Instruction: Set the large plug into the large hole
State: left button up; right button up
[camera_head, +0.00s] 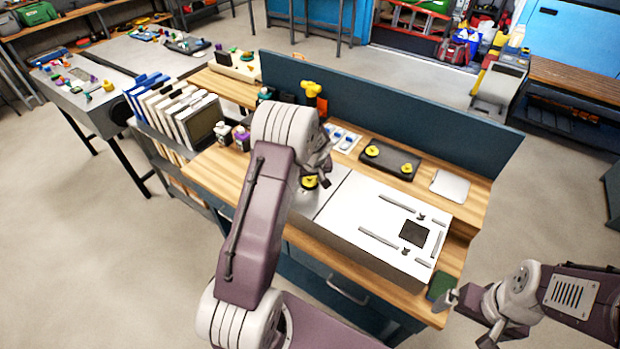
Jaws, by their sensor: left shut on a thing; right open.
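My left gripper (316,176) is over the left part of the grey and white box (352,208) on the bench. It is shut on a yellow-and-dark round piece (309,183), which looks like the large plug; my arm and fingers cover part of it. I cannot tell whether the plug touches the box top. The large hole cannot be made out; my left arm hides the box's left side. My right gripper (468,318) is open and empty, low beside the bench's right front corner.
A dark tray (390,160) with two yellow-topped pieces lies behind the box. A white pad (450,186) is to its right. A dark green block (441,287) sits at the front right corner. A blue-grey panel (400,120) closes the bench's back. Bottles (242,138) stand left.

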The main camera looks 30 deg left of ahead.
dwell(0.6)
dwell(0.3)
pick_arm(q)
jog(key=shift+f+b, duration=0.35)
jog(key=shift+b, duration=0.25)
jog(key=shift+r, duration=0.2)
jog(key=shift+r+p, duration=0.55)
jog(key=shift+r, duration=0.15)
jog(key=shift+b, duration=0.3)
dwell(0.3)
jog(key=shift+f+b, duration=0.9)
